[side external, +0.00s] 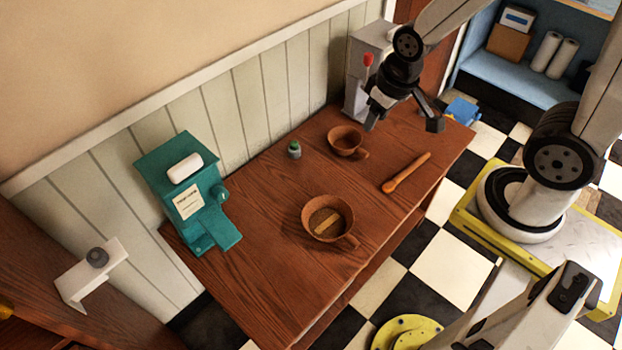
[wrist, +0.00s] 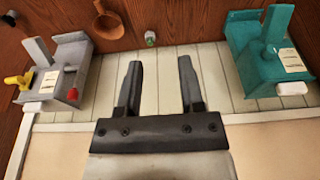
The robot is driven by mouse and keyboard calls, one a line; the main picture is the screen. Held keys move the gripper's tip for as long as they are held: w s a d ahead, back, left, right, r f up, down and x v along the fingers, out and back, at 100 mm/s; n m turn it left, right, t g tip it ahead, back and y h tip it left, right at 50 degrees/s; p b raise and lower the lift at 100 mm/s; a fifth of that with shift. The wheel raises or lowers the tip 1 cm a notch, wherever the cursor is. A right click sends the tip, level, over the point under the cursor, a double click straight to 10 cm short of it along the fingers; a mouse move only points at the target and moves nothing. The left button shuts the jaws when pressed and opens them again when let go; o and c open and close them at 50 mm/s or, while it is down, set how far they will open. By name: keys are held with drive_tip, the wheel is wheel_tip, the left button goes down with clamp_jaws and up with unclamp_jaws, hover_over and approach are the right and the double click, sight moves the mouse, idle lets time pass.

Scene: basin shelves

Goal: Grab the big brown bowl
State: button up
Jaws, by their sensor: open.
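The larger of two brown handled bowls (side external: 335,206) stands upright on the wooden table, near its front edge, in the side external view. A light tan piece lies inside it. A smaller brown bowl (side external: 344,151) stands farther back and also shows in the wrist view (wrist: 109,27). My gripper (side external: 404,120) is open and empty above the back part of the table, up and to the right of the big bowl and apart from it. In the wrist view its two fingers (wrist: 159,70) are spread with nothing between them. The big bowl is not in the wrist view.
A teal dispenser (side external: 176,190) stands at the table's left end, against the wall. A grey machine (side external: 359,85) with a red knob stands at the back. A small green-topped jar (side external: 294,150) and an orange-brown utensil (side external: 407,173) lie near the bowls. The table (side external: 262,240) is clear around the big bowl.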

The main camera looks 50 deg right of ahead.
drive_tip(key=s+f+n+y, duration=0.1)
drive_tip(key=f+n+y, duration=0.3)
drive_tip(key=f+n, duration=0.6)
drive_tip(key=s+f+n+y, duration=0.1)
drive_tip(key=f+n+y, duration=0.4)
drive_tip(key=f+n, duration=0.6)
drive_tip(key=s+f+n+y, duration=0.2)
drive_tip(key=f+n+y, duration=0.2)
drive_tip(key=f+n, duration=0.6)
drive_tip(key=shift+d+f+n+g+y, duration=0.15)
drive_tip(key=shift+d+n+y, duration=0.05)
drive_tip(key=shift+n, duration=0.85)
drive_tip(key=shift+d+f+n+g+y, duration=0.15)
drive_tip(key=shift+d+n+y, duration=0.05)
drive_tip(key=shift+n, duration=0.85)
drive_tip(key=shift+s+a+f+m+t, duration=0.2)
drive_tip(key=shift+f+m+t, duration=0.35)
drive_tip(key=shift+m, duration=0.35)
drive_tip(key=shift+x, duration=1.3)
